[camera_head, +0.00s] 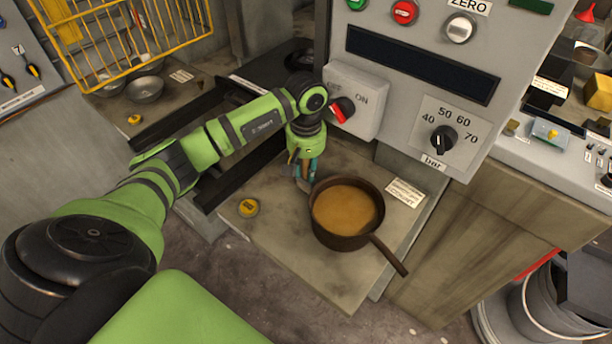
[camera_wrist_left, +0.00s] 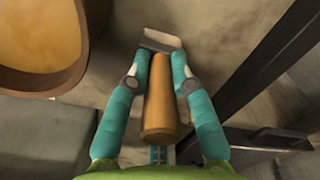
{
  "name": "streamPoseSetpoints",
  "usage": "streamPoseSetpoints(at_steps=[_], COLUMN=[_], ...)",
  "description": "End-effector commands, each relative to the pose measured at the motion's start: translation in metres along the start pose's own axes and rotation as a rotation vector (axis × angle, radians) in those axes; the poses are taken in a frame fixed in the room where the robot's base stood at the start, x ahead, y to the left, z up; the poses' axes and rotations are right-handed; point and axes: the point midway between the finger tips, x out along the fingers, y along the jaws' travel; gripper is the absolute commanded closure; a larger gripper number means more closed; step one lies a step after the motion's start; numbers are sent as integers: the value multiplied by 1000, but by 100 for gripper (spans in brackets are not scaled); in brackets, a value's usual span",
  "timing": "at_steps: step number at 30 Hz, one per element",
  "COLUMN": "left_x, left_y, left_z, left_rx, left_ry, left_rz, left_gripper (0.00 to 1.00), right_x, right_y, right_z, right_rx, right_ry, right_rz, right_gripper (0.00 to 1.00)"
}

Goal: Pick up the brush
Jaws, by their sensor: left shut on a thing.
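The brush (camera_wrist_left: 159,112) has a thick wooden handle with a pale grey-white head end at the top of the left wrist view. My left gripper (camera_wrist_left: 160,58) has its two teal fingers on either side of the handle and is shut on it. In the head view my left gripper (camera_head: 305,172) points down just left of the pot, and the brush there is mostly hidden by the fingers. I cannot tell whether the brush touches the worktop. My right gripper is not in view.
A brown pot (camera_head: 338,242) of orange liquid stands close to the right of my left gripper, its handle (camera_head: 390,256) pointing lower right. A control panel (camera_head: 430,50) with a red switch rises behind. A yellow round object (camera_head: 248,208) sits on the worktop (camera_head: 290,245). A yellow wire basket (camera_head: 125,35) is upper left.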

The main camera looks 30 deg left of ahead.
Motion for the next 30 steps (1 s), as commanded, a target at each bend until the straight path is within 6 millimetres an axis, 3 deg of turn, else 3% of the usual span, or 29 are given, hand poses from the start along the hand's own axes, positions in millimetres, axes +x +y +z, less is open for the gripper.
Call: streamPoseSetpoints(at_steps=[8,16,30], left_x=[-4,-39,-93], left_y=[0,1,-61], left_z=[0,-2,68], left_rx=[0,1,0], left_ry=[1,7,6], left_rz=[0,4,-1], left_gripper=[100,100,100], right_x=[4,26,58], right_y=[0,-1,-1], right_z=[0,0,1], right_rx=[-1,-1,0], right_ry=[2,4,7], right_rz=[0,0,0], right_gripper=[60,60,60])
